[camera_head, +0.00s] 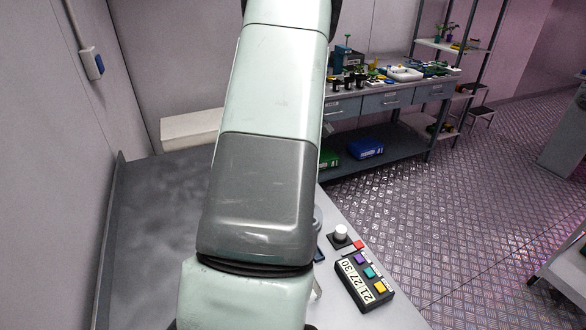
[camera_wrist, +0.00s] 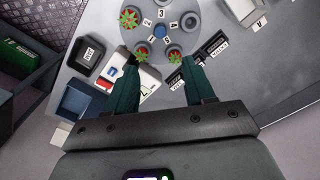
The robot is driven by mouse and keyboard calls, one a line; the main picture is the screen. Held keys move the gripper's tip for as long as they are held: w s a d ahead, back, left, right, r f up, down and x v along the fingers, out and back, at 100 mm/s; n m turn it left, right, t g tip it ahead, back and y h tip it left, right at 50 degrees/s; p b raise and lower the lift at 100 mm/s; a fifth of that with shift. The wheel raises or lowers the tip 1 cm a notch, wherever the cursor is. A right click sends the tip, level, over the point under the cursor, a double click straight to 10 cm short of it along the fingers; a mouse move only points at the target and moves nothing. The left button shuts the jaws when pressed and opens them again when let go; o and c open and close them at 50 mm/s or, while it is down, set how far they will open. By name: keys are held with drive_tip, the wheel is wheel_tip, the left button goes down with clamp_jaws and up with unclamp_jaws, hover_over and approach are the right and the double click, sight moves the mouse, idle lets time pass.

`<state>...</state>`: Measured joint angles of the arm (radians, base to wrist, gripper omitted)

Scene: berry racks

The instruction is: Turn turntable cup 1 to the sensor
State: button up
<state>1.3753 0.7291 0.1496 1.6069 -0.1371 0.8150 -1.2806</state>
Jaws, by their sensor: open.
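The turntable (camera_wrist: 188,38) is a grey disc at the top of the wrist view, with a blue hub (camera_wrist: 159,31) and number labels 1 to 5. Red-and-green berries sit at the upper left (camera_wrist: 130,18), lower left (camera_wrist: 141,49) and lower right (camera_wrist: 174,52). The lower-left one is nearest label 1, so its cup looks like cup 1. Another cup (camera_wrist: 191,20) on the right looks empty. My gripper (camera_wrist: 160,66) is open and empty, its dark green fingers apart near the disc's near edge. I cannot tell which item is the sensor. In the head view my arm hides most of the turntable.
Small black labelled boxes (camera_wrist: 216,45) stand right of the turntable. A black tray (camera_wrist: 87,56), a blue tray (camera_wrist: 79,101) and a white item with red and blue marks lie left. The head view shows a button box (camera_head: 364,281) and a white knob (camera_head: 341,232).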

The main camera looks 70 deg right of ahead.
drive_tip(key=shift+r, duration=2.55)
